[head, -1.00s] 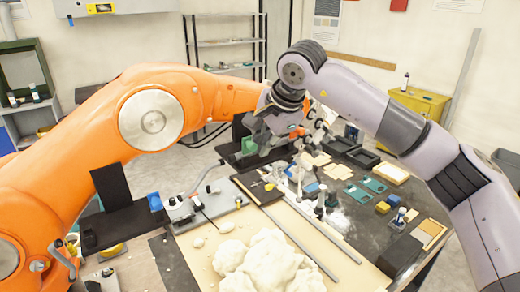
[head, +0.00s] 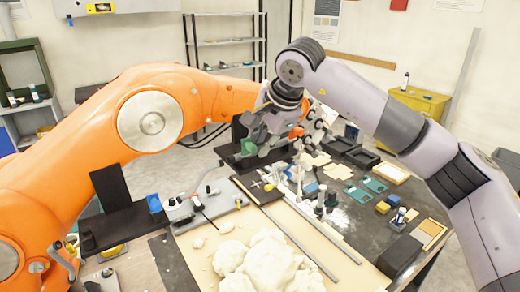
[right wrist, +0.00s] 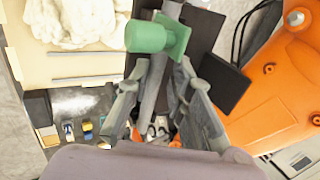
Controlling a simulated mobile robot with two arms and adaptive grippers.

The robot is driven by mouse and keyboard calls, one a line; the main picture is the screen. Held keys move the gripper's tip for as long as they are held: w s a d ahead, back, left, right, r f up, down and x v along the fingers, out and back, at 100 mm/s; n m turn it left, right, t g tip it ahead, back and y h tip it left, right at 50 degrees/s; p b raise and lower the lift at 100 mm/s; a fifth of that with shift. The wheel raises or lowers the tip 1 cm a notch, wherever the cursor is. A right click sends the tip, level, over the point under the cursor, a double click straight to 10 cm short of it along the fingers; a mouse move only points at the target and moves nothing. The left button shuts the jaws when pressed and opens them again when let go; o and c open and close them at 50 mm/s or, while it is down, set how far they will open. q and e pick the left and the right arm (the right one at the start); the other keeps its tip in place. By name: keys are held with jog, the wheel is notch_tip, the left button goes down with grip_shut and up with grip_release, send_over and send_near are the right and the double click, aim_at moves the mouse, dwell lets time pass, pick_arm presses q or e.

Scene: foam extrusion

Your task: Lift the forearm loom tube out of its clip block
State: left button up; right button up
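My right gripper (head: 262,132) hangs from the lilac-grey arm, close to the front end of the orange arm. In the right wrist view its two fingers (right wrist: 163,68) stand apart, with a grey bar-like piece (right wrist: 153,88), possibly the loom tube, passing between or behind them. A green cylindrical piece with a flange (right wrist: 147,37) lies just beyond the fingertips. It also shows beside the gripper in the head view (head: 248,146). I cannot tell for certain which part is the clip block, or whether the fingers touch the tube. My left gripper is not in view.
The large orange robot arm (head: 205,97) fills the left. Pale foam (head: 268,265) lies on a board in front. The dark bench (head: 345,215) carries green plates, small yellow and blue blocks and black trays (head: 362,158). Thin black cables (head: 207,134) loop behind.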

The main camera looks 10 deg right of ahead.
jog(key=o, duration=0.4)
jog(key=shift+s+a+r, duration=0.15)
jog(key=shift+c, duration=0.2)
